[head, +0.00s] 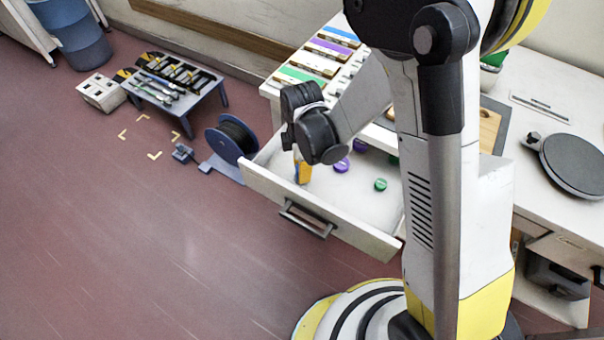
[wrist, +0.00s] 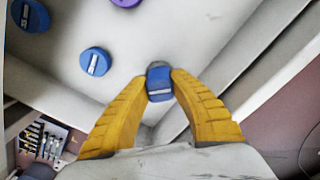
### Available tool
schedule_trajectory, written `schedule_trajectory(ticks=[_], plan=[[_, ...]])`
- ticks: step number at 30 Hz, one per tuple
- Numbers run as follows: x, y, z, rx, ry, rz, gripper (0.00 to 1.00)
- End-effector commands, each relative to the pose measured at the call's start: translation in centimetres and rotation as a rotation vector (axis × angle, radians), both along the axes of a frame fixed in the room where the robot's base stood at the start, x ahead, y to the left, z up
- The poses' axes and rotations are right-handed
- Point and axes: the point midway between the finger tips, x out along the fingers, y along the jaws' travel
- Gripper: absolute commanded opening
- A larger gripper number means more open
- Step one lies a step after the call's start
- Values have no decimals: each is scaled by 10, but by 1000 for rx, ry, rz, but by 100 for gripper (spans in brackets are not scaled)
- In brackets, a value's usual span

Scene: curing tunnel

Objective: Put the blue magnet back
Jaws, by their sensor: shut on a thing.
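My gripper (head: 303,178) reaches down into the open drawer (head: 345,229), near its left end. In the wrist view, the yellow fingers of my gripper (wrist: 160,84) are shut on a blue magnet (wrist: 159,82) with a white stripe. Whether the held magnet touches the drawer is unclear. Two more round blue magnets, one with a white mark (wrist: 95,62) and one near the corner (wrist: 28,14), lie on the drawer floor. In the head view the held magnet is hidden. Strips on the worktop are green (head: 300,76), purple (head: 331,48) and blue (head: 341,34).
Purple (head: 341,166) and green (head: 380,184) magnets lie in the drawer. The drawer handle (head: 307,219) juts out at the front. A cable reel (head: 231,138) and a low tool bench (head: 172,88) stand left of it. The floor in front is clear.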

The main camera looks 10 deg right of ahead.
Motion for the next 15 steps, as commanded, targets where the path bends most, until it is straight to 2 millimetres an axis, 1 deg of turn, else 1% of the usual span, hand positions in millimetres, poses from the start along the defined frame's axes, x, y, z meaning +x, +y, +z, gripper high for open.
schedule_trajectory(ticks=[1, 8, 12, 13, 14, 15], plan=[[0, 0, -9, 0, 0, 0, 0], [0, 0, -7, 0, 0, 0, 0], [0, 0, -11, 0, 0, 0, 0], [0, 0, -11, 0, 0, 0, 32], [0, 0, -10, 0, 0, 0, 42], [0, 0, -10, 0, 0, 0, 44]])
